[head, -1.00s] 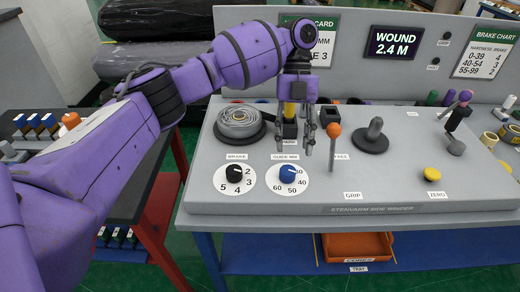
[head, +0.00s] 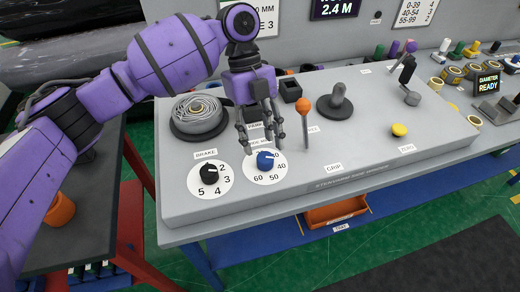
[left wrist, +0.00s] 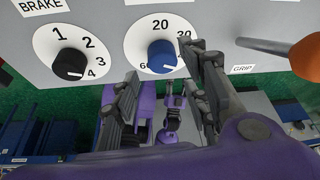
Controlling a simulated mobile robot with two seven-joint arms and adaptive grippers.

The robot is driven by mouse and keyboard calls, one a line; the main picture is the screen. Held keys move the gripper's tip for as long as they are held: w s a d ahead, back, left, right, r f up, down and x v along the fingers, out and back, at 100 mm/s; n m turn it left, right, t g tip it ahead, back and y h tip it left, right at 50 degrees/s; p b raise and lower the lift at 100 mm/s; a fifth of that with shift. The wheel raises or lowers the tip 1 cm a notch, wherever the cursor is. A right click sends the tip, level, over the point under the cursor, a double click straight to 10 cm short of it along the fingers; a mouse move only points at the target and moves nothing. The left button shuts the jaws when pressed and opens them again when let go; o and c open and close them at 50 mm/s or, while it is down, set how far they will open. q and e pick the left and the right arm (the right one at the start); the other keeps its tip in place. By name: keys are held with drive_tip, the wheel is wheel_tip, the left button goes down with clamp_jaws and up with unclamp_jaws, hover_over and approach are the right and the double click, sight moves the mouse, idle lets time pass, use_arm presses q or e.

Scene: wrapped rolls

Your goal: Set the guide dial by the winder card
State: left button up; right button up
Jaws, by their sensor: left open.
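The guide dial is a blue knob (head: 266,160) on a white numbered plate; it also shows in the left wrist view (left wrist: 161,55). Its exact setting is hard to read. My left gripper (head: 261,143) is open and empty, its fingers pointing down just above and around the back of the blue knob. In the left wrist view its two fingers (left wrist: 160,66) stand either side of the knob, the right one near its edge; contact cannot be told. The winder card (head: 266,20) is on the back panel, partly hidden by my arm and cut off; "MM" and "3" show.
The black brake dial (head: 209,173) sits close left of the blue knob. An orange-topped lever (head: 305,106) stands close right. A yellow zero button (head: 399,130) and a black-handled lever (head: 408,75) are farther right.

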sight(261, 157)
use_arm(q)
drive_tip(key=x, duration=0.2)
drive_tip(key=shift+s+a+f, duration=0.1)
drive_tip(key=shift+f, duration=0.2)
drive_tip(key=shift+s+f, duration=0.2)
drive_tip(key=shift+f, duration=0.4)
use_arm(e)
drive_tip(key=shift+w+a+r, duration=0.15)
drive_tip(key=shift+a+r, duration=0.05)
use_arm(q)
drive_tip(key=c, duration=1.1)
drive_tip(key=shift+o, duration=0.2)
drive_tip(key=shift+r+n+p, duration=0.15)
drive_tip(key=shift+n+p, duration=0.15)
drive_tip(key=shift+p, duration=0.35)
drive_tip(key=shift+f, duration=0.25)
drive_tip(key=o, duration=0.9)
drive_tip(key=shift+c, duration=0.2)
drive_tip(key=shift+o, duration=1)
use_arm(e)
drive_tip(key=shift+r, duration=0.5)
